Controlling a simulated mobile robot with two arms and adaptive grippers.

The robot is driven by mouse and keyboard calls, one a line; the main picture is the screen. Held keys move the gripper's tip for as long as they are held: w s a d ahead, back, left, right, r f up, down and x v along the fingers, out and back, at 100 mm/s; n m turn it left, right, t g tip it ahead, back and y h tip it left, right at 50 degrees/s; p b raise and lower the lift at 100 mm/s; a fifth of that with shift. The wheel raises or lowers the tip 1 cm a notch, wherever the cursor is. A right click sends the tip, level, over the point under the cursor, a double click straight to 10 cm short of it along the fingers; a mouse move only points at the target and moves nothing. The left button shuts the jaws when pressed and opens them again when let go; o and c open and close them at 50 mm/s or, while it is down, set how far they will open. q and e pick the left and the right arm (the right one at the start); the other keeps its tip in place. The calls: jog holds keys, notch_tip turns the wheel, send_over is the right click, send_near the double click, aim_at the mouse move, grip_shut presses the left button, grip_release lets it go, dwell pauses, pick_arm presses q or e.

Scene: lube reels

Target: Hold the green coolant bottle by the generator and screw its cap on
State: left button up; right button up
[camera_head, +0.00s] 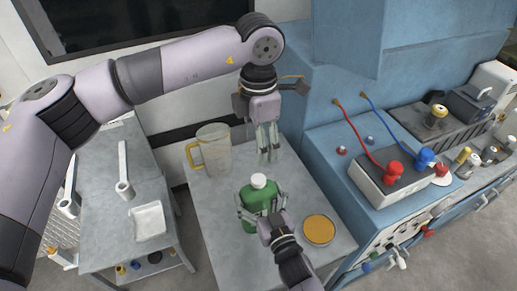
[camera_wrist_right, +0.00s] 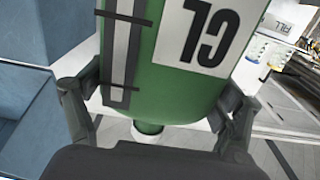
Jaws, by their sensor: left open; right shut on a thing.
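The green coolant bottle (camera_head: 257,202) stands upright on a grey table in the head view, with a white cap (camera_head: 259,181) at its top. I cannot tell how tightly the cap sits. My right gripper (camera_head: 258,214) is shut around the bottle's body from the front.
A clear jug (camera_head: 214,150) with a yellow handle stands at the table's back left. A round orange-topped dish (camera_head: 319,230) lies right of the bottle. The blue generator bench with a battery (camera_head: 385,183) and red and blue clamps is at the right. The table's front left (camera_head: 222,240) is clear.

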jog(key=o, duration=2.2)
jog(key=shift+s+d, duration=0.2)
jog(key=shift+s, duration=0.3)
jog(key=v, duration=1.1)
